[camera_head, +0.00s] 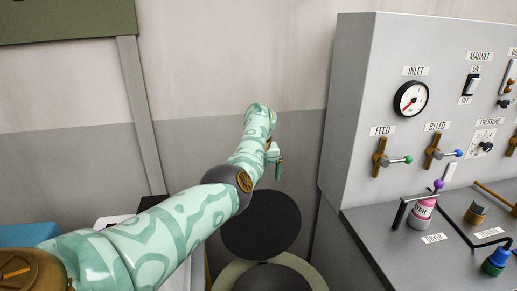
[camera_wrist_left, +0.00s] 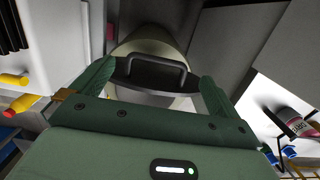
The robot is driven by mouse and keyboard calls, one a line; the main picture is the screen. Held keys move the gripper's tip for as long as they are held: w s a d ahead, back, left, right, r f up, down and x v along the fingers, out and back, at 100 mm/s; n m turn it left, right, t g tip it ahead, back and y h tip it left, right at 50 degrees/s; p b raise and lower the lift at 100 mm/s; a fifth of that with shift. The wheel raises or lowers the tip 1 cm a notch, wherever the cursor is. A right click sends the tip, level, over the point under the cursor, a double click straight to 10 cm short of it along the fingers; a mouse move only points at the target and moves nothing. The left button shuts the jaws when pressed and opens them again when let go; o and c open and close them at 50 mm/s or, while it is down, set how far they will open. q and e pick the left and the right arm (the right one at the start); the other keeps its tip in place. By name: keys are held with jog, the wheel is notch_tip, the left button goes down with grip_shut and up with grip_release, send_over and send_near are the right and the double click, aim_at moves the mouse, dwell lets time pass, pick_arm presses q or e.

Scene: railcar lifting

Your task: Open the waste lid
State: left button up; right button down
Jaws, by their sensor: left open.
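In the head view the waste lid (camera_head: 261,224) is a dark round disc, raised and tilted up behind the cream-rimmed waste bin (camera_head: 234,272). The bin's dark inside shows below the disc. My left gripper (camera_head: 278,167) hangs above and behind the lid, partly hidden by my arm. In the left wrist view the gripper (camera_wrist_left: 156,76) is open, its green fingers spread to either side of the lid's black handle (camera_wrist_left: 181,72). The dark lid and the cream bin (camera_wrist_left: 150,43) lie beyond it. Whether the fingers touch the lid is unclear. My right gripper is not seen.
A grey control panel (camera_head: 350,110) with a gauge, valves and switches stands on the right. Its desk (camera_head: 375,232) carries a pink labelled bottle (camera_head: 421,213). A blue object (camera_head: 30,233) is at the left. A wall stands behind the bin.

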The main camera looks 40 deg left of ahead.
pick_arm(q)
notch_tip(320, 180, up, 12)
jog(key=p, duration=0.2)
jog(key=shift+s+d+f, duration=0.15)
jog(key=shift+s+d, duration=0.2)
jog(key=shift+d, duration=0.1)
